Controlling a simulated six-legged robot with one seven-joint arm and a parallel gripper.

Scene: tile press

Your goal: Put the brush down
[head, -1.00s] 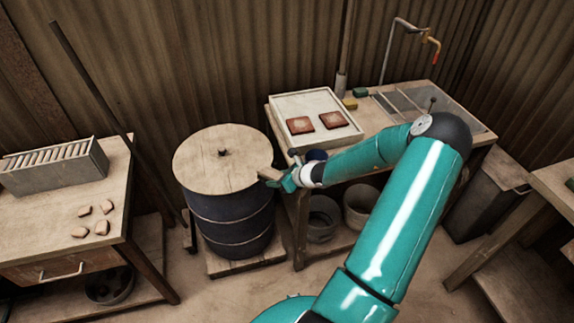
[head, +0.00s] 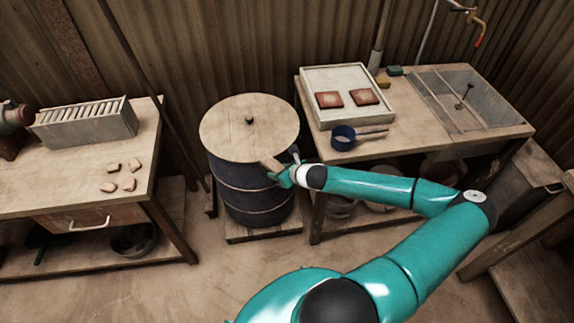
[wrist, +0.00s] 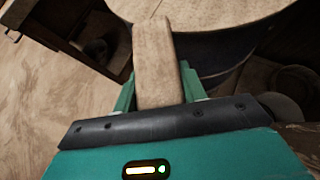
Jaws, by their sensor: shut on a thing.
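My gripper (head: 286,175) is shut on the brush (head: 271,163), of which a flat, pale wooden part shows. In the wrist view the brush (wrist: 154,62) sticks out forward between the two green fingers of my gripper (wrist: 160,88). Its bristles cannot be made out. In the head view the gripper and brush are at the right front edge of the dark drum (head: 250,195) with the round wooden lid (head: 245,135). The lid (wrist: 225,20) is ahead in the wrist view. I cannot tell whether the brush touches it.
A left table (head: 70,185) carries a slotted rack (head: 88,125) and several shards. The lid is mostly clear.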

